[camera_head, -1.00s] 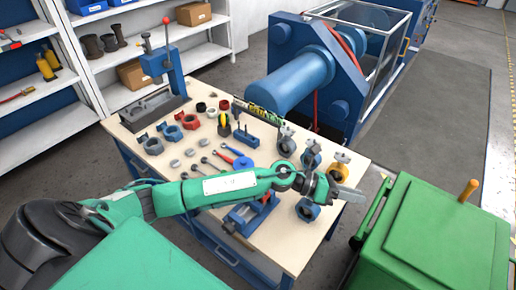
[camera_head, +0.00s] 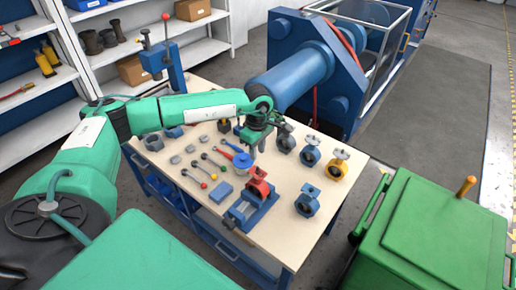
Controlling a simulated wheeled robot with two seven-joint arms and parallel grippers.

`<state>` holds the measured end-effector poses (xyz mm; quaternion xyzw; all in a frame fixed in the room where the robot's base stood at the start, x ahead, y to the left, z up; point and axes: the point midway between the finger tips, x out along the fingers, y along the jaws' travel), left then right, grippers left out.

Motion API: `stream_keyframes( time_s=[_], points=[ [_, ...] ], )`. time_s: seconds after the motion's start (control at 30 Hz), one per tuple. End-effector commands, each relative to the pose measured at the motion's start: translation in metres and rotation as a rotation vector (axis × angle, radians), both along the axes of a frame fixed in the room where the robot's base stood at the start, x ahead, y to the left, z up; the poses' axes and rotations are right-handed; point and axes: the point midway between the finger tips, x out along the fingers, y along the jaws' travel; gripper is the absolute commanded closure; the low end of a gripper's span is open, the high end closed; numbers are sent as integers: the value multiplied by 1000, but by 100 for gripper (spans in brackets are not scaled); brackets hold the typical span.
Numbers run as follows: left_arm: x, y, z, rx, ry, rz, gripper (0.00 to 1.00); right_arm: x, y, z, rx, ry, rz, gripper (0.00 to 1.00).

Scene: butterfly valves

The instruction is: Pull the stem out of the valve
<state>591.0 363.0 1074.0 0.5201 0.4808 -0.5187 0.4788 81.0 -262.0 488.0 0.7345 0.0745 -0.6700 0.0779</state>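A red valve body (camera_head: 258,187) sits at the upper end of a blue fixture (camera_head: 249,214) near the table's front. I cannot make out a stem in the red valve. My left gripper (camera_head: 259,148) points down above and behind the red valve, apart from it. Its fingers are small and partly dark, and I cannot tell whether they are open or shut, or whether anything is between them. My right gripper is not in view.
On the table (camera_head: 275,237), several other valves stand to the right, among them a blue one (camera_head: 307,201) and a yellow one (camera_head: 337,164). Several small stems (camera_head: 203,181) lie left of the fixture. A green cabinet (camera_head: 440,240) stands at the right.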

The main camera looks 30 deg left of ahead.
Motion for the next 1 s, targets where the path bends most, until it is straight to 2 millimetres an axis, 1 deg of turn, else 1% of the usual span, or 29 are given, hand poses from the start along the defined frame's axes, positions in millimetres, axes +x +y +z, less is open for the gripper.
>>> stream_keyframes(
  time_s=[0.03,0.4,0.5,0.6,0.77,1.0],
  points=[
    [0,0,-7,-1,1,0,72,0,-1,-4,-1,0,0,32],
    [0,-1,-50,-3,1,1,72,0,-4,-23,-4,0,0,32],
    [0,-1,-66,-3,0,1,72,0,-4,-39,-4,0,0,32],
    [0,-1,-74,-3,0,1,72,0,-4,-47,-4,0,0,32],
    [0,-1,-81,-3,0,1,72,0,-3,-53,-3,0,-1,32],
    [0,-1,-80,-3,0,1,72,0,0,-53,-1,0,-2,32]
  ],
)
